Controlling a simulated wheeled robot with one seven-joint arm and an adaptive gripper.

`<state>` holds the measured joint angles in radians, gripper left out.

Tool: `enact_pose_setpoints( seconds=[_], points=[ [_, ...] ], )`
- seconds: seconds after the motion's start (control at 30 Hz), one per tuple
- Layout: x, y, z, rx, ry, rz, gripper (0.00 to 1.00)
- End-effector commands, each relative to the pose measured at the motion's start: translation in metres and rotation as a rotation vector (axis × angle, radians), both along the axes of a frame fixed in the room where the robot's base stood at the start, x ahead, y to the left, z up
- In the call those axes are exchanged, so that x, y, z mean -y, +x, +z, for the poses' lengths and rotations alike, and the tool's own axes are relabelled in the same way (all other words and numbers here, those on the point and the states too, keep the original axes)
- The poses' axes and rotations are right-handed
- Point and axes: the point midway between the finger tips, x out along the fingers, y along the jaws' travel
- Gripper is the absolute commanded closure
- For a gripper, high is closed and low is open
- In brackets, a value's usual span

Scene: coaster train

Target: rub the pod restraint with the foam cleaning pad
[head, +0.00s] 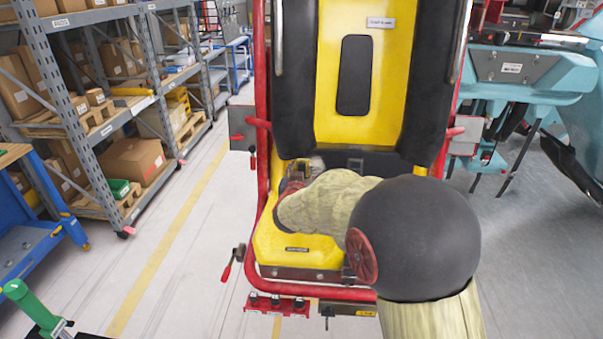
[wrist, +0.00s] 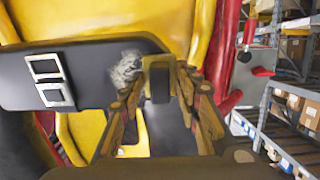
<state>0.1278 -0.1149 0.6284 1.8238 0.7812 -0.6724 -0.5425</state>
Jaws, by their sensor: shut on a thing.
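The pod restraint, as far as I can tell, is the black padded frame (head: 295,90) on the yellow seat back. In the wrist view a black panel with two square plates (wrist: 65,80) crosses in front of yellow parts. My gripper (wrist: 158,75) is shut at the front of that panel. A mottled grey piece (wrist: 125,70), likely the foam cleaning pad, shows beside the fingertips against the panel. My fingers hide most of it, and I cannot tell if it touches the panel. In the head view my arm hides most of the gripper, low over the seat.
Red tubing (head: 262,200) frames the seat on both sides. Shelving with boxes (head: 135,160) stands at the left, past open floor. A blue cart (head: 40,215) is at the left edge. Teal machinery (head: 520,80) is at the right. A green-handled item (head: 30,305) is at the lower left.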

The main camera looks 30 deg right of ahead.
Motion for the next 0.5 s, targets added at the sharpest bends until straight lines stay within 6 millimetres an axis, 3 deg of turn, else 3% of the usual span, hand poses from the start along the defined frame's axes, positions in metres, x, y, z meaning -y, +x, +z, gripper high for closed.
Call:
enact_pose_setpoints(
  seconds=[0.5],
  points=[
    [0.0061, 0.0023, -0.0013, 0.001, 0.000, -0.001, 0.88]
  ],
)
